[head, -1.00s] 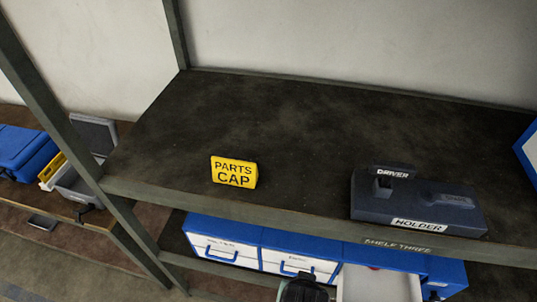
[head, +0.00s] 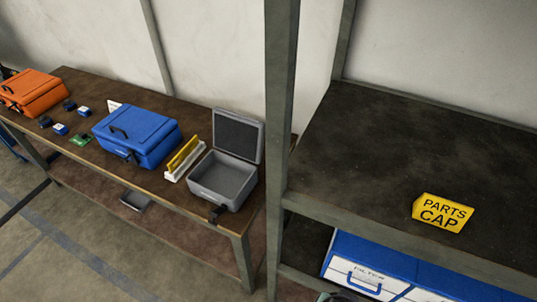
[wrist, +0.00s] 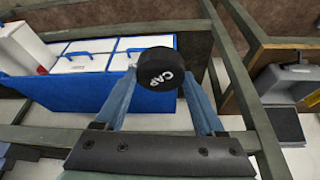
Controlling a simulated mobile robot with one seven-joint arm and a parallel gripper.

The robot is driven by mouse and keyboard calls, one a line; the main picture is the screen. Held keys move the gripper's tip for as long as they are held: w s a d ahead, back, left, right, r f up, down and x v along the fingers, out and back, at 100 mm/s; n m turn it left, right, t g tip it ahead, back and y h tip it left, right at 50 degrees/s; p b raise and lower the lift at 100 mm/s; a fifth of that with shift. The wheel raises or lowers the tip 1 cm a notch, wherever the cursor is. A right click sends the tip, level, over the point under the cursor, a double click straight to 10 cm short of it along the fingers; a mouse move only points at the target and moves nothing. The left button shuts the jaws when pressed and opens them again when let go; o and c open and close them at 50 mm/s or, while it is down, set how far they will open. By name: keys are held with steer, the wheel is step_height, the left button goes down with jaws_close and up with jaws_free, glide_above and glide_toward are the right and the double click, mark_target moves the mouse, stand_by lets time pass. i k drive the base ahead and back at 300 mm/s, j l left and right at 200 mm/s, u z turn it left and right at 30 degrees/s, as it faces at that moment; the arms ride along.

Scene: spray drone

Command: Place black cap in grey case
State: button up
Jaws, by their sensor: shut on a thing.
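The black cap (wrist: 161,72), round and marked CAP in white, is held between the two fingers of my gripper (wrist: 163,85) in the wrist view. The gripper is shut on it, above the floor and in front of the shelf. The grey case (head: 224,180) stands open on the right end of the wooden table in the head view, its lid up at the back and its inside looking empty. The case also shows at the right of the wrist view (wrist: 275,83), apart from my gripper. My gripper is not clearly seen in the head view.
A blue case (head: 138,135), a white and yellow holder (head: 184,160) and an orange case (head: 33,92) share the table (head: 170,188). A shelf post (head: 281,110) stands between table and shelf. The shelf carries a yellow PARTS CAP sign (head: 442,212); blue drawers (head: 372,262) sit below.

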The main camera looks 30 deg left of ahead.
mark_target(224, 185)
steer(key=j, duration=0.65)
steer(key=k+j+z, duration=0.1)
steer(key=j, duration=0.55)
steer(key=k+j, duration=0.1)
steer(key=j, duration=0.55)
steer(key=i+j, duration=0.1)
steer(key=j, duration=0.3)
steer(key=i+j+z, duration=0.15)
steer(key=j, duration=0.7)
steer(key=i, duration=0.55)
